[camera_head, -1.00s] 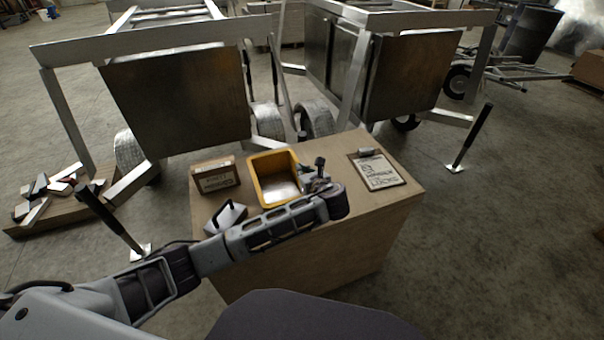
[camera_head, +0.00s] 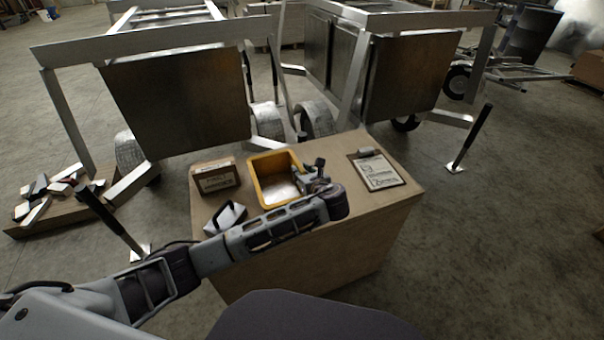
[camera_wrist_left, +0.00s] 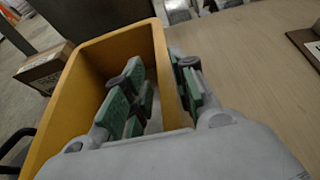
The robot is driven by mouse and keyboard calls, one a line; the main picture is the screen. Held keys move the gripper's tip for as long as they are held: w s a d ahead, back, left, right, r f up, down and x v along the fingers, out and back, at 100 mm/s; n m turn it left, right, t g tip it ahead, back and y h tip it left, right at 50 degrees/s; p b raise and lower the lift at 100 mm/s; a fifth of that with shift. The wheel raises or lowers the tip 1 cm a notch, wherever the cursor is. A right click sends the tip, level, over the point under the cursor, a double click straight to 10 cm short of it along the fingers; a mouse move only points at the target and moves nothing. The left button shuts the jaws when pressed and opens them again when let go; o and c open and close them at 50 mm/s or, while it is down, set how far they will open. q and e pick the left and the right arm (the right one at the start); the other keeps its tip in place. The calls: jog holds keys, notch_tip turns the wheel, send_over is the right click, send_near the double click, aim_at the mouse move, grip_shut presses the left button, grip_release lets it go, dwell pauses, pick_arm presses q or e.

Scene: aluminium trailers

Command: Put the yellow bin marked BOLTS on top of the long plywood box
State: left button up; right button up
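The yellow bin (camera_head: 257,187) stands upright on a plywood-topped stand (camera_head: 330,215); no BOLTS marking is readable. In the left wrist view the bin (camera_wrist_left: 88,65) fills the left side. My left gripper (camera_head: 308,182) is at the bin's right wall. In the left wrist view my left gripper (camera_wrist_left: 163,92) has its green-padded fingers apart, one inside the bin and one outside, with the wall between them. A gap shows between the inner finger and the wall. My right gripper is out of view. I cannot tell for certain which thing is the long plywood box.
A small cardboard box (camera_head: 214,177) and a white-grey object with a dark handle (camera_head: 226,217) stand left of the bin. A clipboard (camera_head: 377,171) lies to its right. Metal trailers (camera_head: 180,98) stand close behind. A brown box (camera_head: 590,68) is at the far right.

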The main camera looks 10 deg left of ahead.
pick_arm(q)
jog(key=shift+r, duration=0.1)
jog(key=shift+s+d+r, duration=0.25)
jog(key=shift+s+d, duration=0.15)
jog(key=shift+s, duration=0.1)
jog(key=p+v, duration=0.1)
jog(key=v, duration=0.9)
jog(key=shift+s+d, duration=0.25)
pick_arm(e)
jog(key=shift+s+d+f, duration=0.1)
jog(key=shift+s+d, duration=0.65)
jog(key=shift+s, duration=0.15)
pick_arm(q)
jog(key=shift+r, duration=0.1)
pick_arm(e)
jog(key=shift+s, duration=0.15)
